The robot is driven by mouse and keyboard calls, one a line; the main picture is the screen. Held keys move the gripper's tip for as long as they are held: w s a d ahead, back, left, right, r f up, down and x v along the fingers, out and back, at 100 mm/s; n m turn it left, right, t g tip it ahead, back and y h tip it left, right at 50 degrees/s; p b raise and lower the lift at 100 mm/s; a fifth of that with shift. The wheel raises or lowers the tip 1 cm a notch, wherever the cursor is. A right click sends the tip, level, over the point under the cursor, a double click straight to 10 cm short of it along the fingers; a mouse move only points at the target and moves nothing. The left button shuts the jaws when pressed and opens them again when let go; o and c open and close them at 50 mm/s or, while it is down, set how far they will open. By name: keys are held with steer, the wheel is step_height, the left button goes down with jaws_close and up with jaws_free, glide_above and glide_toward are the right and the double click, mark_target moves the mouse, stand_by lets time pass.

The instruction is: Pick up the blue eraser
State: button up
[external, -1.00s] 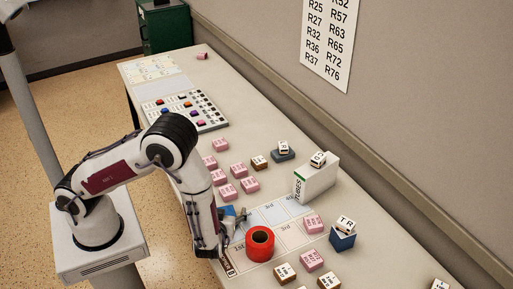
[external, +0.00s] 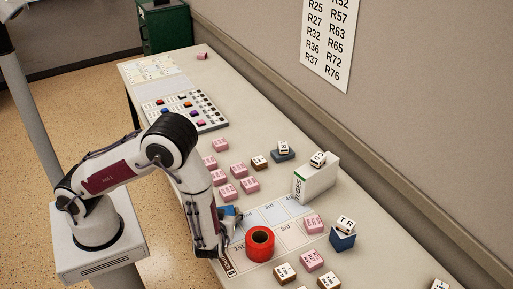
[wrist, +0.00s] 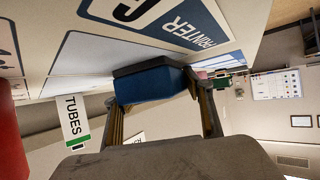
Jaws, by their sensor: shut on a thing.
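The blue eraser (wrist: 150,86), a blue block with a dark face, sits between the two fingers of my gripper (wrist: 158,98) in the wrist view. The fingers are shut on its two ends. In the external view the eraser (external: 228,211) is a small blue patch beside my gripper (external: 232,220), low at the table's near edge, partly covered by the arm. I cannot tell whether it still touches the table.
A red tape roll (external: 260,240) stands close by on the printed mat (external: 292,234). A white TUBES box (external: 315,180) with a cube on top is behind. Several pink blocks (external: 238,170) lie to the left. A blue block (external: 342,241) carries a lettered cube.

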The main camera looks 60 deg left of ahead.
mark_target(226, 209)
steer(key=shift+r, duration=5)
